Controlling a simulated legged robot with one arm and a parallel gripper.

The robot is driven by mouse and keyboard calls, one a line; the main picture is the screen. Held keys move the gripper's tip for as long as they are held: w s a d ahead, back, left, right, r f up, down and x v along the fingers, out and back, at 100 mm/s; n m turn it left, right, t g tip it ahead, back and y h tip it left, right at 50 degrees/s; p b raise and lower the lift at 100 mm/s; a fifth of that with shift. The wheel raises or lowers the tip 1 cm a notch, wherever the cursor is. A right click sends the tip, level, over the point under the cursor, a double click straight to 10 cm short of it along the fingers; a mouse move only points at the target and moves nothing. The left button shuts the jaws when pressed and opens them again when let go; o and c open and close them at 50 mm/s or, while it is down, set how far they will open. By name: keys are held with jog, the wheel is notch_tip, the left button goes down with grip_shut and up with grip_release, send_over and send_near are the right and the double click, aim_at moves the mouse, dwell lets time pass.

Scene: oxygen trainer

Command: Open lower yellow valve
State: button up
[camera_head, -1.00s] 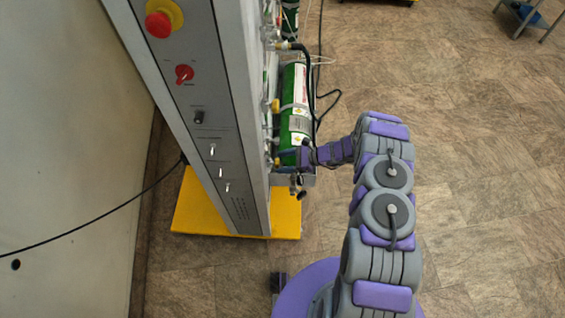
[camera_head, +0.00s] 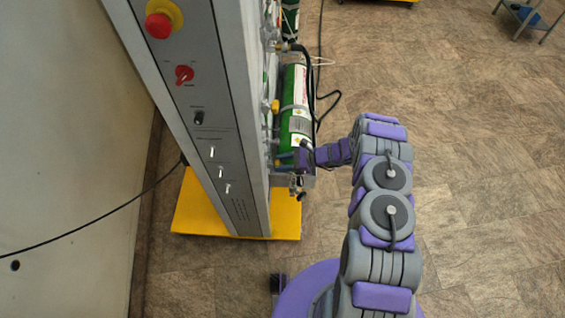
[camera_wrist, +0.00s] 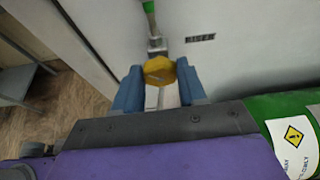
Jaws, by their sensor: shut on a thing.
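The yellow valve (camera_wrist: 159,71) is a small faceted knob against the pale panel, in the middle of the wrist view. My gripper (camera_wrist: 160,85) has a blue finger on each side of the knob and is shut on it. In the head view my gripper (camera_head: 290,160) reaches the side of the tall trainer cabinet, low beside the green cylinder. Another yellow knob (camera_head: 275,106) shows higher on the same side, apart from my gripper.
The green cylinder (camera_head: 295,110) with white labels stands right beside my wrist, and its label (camera_wrist: 292,145) shows close in the wrist view. The cabinet (camera_head: 205,110) stands on a yellow base (camera_head: 195,205). Black hoses hang near the cylinder.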

dwell(0.3)
jog(key=n+t, duration=0.2)
jog(key=n, duration=0.1)
jog(key=shift+s+f+b, duration=0.15)
jog(key=shift+b, duration=0.25)
jog(key=n+b, duration=0.1)
jog(key=n+t+b, duration=0.2)
jog(key=shift+s+f+n+y+b, duration=0.25)
jog(key=shift+n+y+b, duration=0.05)
jog(key=shift+y, duration=0.1)
jog(key=shift+s+f+n+t+y+b, duration=0.1)
jog(key=shift+n+t+y+b, duration=0.25)
jog(key=shift+n, duration=0.5)
jog(key=shift+s+n+t+y+b, duration=0.15)
jog(key=shift+n+t, duration=0.3)
jog(key=shift+n, duration=0.4)
jog(key=shift+w, duration=0.1)
jog(key=o, duration=1.1)
jog(key=shift+c, duration=0.2)
